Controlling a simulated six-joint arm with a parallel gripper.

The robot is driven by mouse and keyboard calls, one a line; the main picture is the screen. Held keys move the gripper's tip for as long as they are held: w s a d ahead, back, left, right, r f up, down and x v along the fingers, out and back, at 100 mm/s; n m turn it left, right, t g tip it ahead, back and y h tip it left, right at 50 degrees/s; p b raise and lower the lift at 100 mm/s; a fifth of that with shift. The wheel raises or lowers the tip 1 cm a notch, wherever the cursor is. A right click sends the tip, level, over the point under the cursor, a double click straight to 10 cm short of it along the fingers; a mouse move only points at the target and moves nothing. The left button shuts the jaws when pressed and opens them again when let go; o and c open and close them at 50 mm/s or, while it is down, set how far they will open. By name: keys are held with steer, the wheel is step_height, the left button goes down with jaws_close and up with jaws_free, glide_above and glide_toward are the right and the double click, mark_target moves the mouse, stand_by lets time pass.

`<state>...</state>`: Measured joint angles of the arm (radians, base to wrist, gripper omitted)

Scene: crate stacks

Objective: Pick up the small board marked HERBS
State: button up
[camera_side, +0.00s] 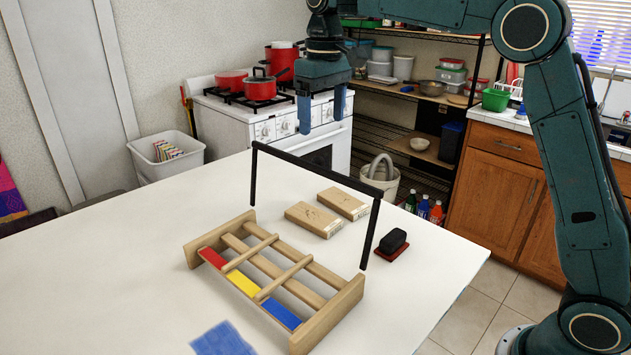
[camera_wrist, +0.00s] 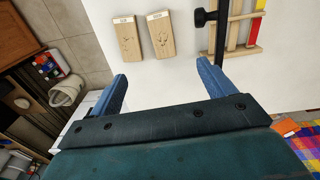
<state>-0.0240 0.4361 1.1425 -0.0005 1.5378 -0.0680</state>
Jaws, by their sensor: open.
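Two small wooden boards lie flat on the white table, side by side with a gap. One is the nearer board (camera_side: 313,220) in the side view, the other the farther board (camera_side: 343,204). In the wrist view they are a left board (camera_wrist: 129,39) and a right board (camera_wrist: 161,36), each with a dark plant-like mark and a white label at one end. The lettering is too small to read, so I cannot tell which says HERBS. My gripper (camera_side: 322,110) is open and empty, well above the table; its blue fingers also show in the wrist view (camera_wrist: 162,72).
A black bar frame (camera_side: 318,169) stands between the boards and a wooden rack (camera_side: 338,318) with red, yellow and blue strips. A black block on a dark red base (camera_side: 391,243) sits right of the boards. A blue cloth (camera_side: 222,340) lies in front. The table's left side is clear.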

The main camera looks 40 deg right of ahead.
steer(key=w+f, duration=0.1)
steer(key=w, duration=0.1)
glide_above(315, 216)
step_height(315, 216, down, 8)
steer(key=shift+s+d+f, duration=0.15)
steer(key=shift+f, duration=0.1)
steer(key=shift+f, duration=0.1)
step_height(315, 216, down, 8)
steer(key=shift+f, duration=0.2)
stand_by(0.6)
steer(key=shift+w+f, duration=0.2)
steer(key=shift+f, duration=2.4)
steer(key=c, duration=1.1)
